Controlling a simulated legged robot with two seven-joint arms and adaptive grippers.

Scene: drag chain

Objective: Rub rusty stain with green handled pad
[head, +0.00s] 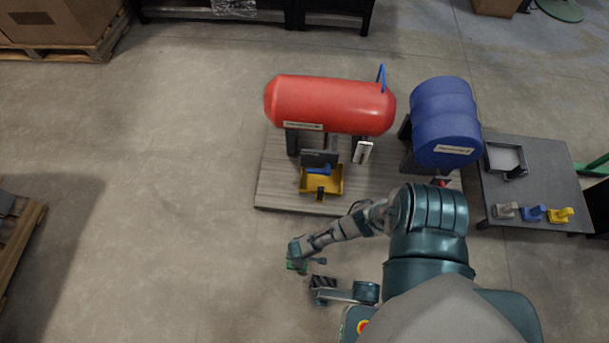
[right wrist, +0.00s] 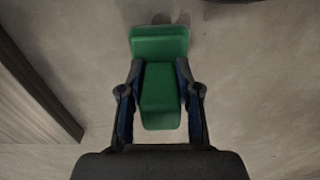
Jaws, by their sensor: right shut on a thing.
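The green handled pad (right wrist: 160,88) is between the fingers of my right gripper (right wrist: 160,100) in the right wrist view. The gripper is shut on its narrower green part, and the wider end sticks out beyond the fingertips. I cannot make out a rusty stain in either view.
A red tank (head: 330,104) and a blue drum (head: 445,120) stand on the wooden platform (head: 275,185) with a yellow tray (head: 331,188). A dark table (head: 540,175) at right holds grey, blue and yellow handled pieces.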

